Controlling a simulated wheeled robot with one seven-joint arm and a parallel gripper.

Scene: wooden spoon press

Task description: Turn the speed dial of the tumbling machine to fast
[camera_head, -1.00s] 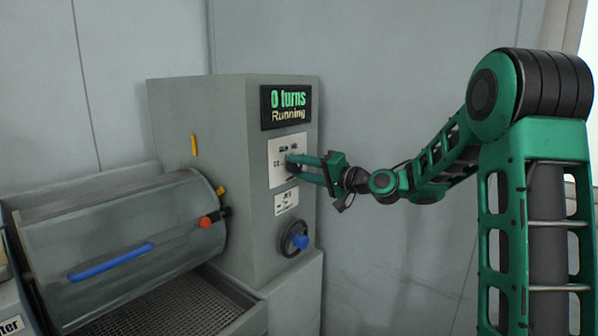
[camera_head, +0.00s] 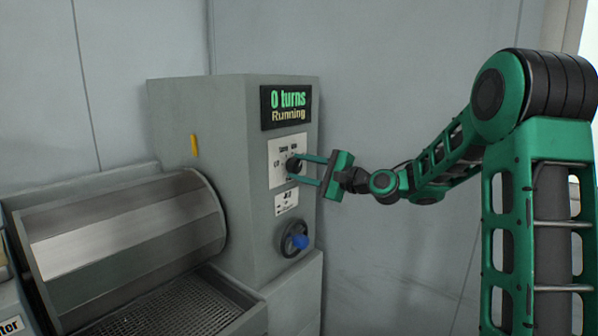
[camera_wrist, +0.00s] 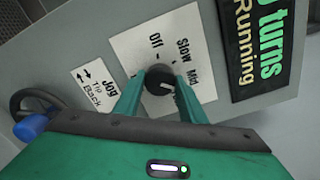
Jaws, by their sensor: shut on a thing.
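The tumbling machine (camera_head: 235,120) is a grey cabinet with a display (camera_head: 287,106) reading "0 turns" and "Running". The speed dial (camera_wrist: 157,76) is a round black knob on a white label plate (camera_wrist: 143,38). Off, Slow and Mid are legible there; no Fast mark is visible. A white mark on the knob points right and slightly down in the wrist view. My gripper (camera_head: 297,169) is shut on the dial, with one green finger on each side of it. It also shows in the wrist view (camera_wrist: 158,88).
A metal drum (camera_head: 130,238) lies left of the cabinet above a mesh tray (camera_head: 180,305). A handwheel with a blue knob (camera_head: 300,241) sits below the dial, under a Jog plate (camera_head: 286,202). A yellow pointer (camera_head: 194,145) is on the cabinet side.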

